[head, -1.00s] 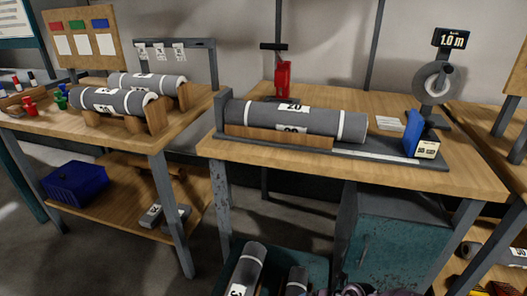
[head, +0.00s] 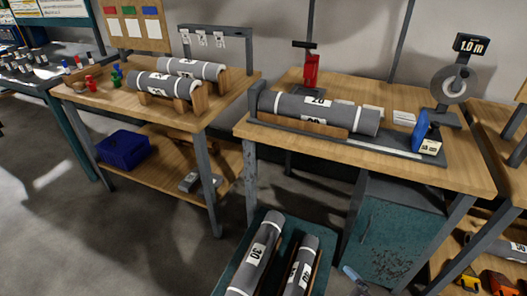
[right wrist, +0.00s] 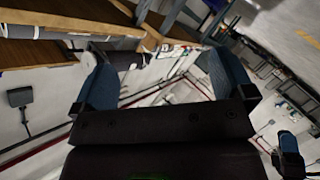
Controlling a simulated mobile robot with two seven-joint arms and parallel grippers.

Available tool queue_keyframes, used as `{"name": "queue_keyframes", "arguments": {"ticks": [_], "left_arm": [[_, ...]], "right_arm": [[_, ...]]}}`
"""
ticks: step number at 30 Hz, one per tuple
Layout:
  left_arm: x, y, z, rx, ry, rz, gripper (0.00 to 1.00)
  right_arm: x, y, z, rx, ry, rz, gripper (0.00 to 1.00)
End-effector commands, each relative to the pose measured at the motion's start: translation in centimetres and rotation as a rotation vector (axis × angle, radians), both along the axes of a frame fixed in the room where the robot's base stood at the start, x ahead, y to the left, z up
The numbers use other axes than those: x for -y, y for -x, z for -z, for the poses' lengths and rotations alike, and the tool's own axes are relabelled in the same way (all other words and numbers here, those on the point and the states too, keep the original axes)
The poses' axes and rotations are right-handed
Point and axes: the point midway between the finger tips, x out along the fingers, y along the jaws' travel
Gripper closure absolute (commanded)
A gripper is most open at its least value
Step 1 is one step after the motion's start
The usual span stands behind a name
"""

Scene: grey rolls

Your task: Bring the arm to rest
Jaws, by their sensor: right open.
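My right gripper (right wrist: 156,62) shows in the right wrist view with its two blue fingers wide apart and nothing between them. The view past the fingers is tilted, with wall, pipes and wooden shelf parts at a distance. In the head view a small pale-blue piece (head: 354,279) at the bottom edge looks like part of my own arm or gripper; the rest of it is cut off. My left gripper cannot be made out in either view.
A grey roll (head: 292,105) lies in a cradle on the right wooden table (head: 462,172). Two more lie on the left table (head: 188,122). A teal cart (head: 238,280) with grey rolls stands low in front. Grey floor (head: 110,235) is open at left.

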Motion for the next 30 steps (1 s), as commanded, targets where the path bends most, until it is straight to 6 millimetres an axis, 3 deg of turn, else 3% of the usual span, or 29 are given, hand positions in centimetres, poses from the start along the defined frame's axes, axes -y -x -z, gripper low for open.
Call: {"name": "queue_keyframes", "arguments": {"ticks": [1,3,12,18,23,30], "left_arm": [[-0.1,-0.2,-1.1,0.014,0.004,-0.006,0.57],[-0.2,-0.1,-1.6,0.015,0.010,-0.013,0.57],[-0.3,0.5,-3.4,0.010,0.037,-0.044,0.57],[-0.3,1.1,-3.5,-0.007,0.050,-0.058,0.57],[-0.4,1.8,-3.0,-0.026,0.052,-0.065,0.57],[-0.4,1.8,-2.9,-0.028,0.053,-0.064,0.57]], "right_arm": [[0.9,1.1,-1.8,-0.021,-0.047,0.069,0.00],[2.2,2.8,-2.8,-0.069,-0.110,0.158,0.00],[6.9,11.6,-6.0,-0.305,-0.362,0.495,0.00],[8.4,16.1,-7.1,-0.423,-0.472,0.620,0.00],[8.7,17.5,-7.3,-0.461,-0.506,0.654,0.00],[8.7,17.6,-7.3,-0.462,-0.507,0.654,0.00]]}}
